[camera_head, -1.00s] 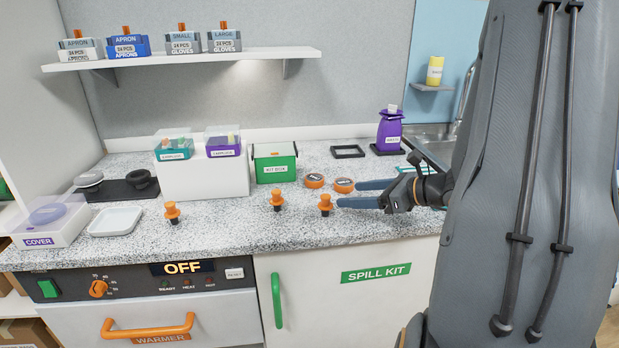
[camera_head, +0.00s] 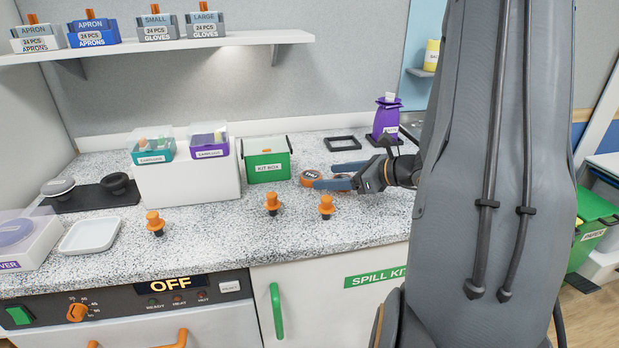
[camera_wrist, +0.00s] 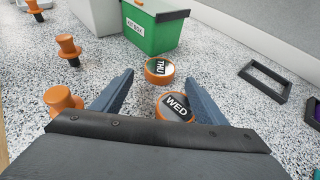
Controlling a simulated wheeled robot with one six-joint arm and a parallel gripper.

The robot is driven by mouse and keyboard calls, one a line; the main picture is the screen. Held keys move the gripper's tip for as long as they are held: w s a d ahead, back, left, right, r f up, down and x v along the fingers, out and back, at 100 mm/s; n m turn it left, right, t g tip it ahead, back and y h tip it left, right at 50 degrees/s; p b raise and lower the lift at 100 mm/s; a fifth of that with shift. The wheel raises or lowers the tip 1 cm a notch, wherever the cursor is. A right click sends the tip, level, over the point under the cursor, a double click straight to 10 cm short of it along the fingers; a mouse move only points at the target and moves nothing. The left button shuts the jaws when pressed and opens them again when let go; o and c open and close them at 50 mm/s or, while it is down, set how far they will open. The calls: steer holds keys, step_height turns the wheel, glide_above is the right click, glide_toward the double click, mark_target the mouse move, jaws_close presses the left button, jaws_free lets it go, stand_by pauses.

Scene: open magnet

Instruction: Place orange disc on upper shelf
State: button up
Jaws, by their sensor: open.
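Two orange discs lie on the speckled counter. The THU disc (camera_wrist: 159,70) lies just beyond my fingertips in the wrist view; it also shows in the head view (camera_head: 309,177). The WED disc (camera_wrist: 175,107) lies nearer, between my two fingers in the wrist view. In the head view the WED disc (camera_head: 342,178) is partly hidden by my gripper. My gripper (camera_head: 327,175) is open and empty, low over the counter, with a finger on each side of the WED disc. The upper shelf (camera_head: 250,40) is on the wall at the upper left.
Apron and glove boxes (camera_head: 155,30) fill most of the shelf; its right end is bare. A green kit box (camera_head: 266,165) stands behind the discs. Orange knobbed pegs (camera_head: 327,206) stand in front. A black square frame (camera_head: 342,144) and purple container (camera_head: 386,118) are at the back right.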

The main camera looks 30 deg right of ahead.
mark_target(314, 176)
steer(key=shift+p+x, duration=0.75)
steer(key=shift+x, duration=2)
steer(key=shift+r, duration=0.2)
steer(key=c, duration=1.2)
steer(key=shift+c, duration=0.2)
step_height(314, 176, up, 10)
steer(key=b, duration=0.1)
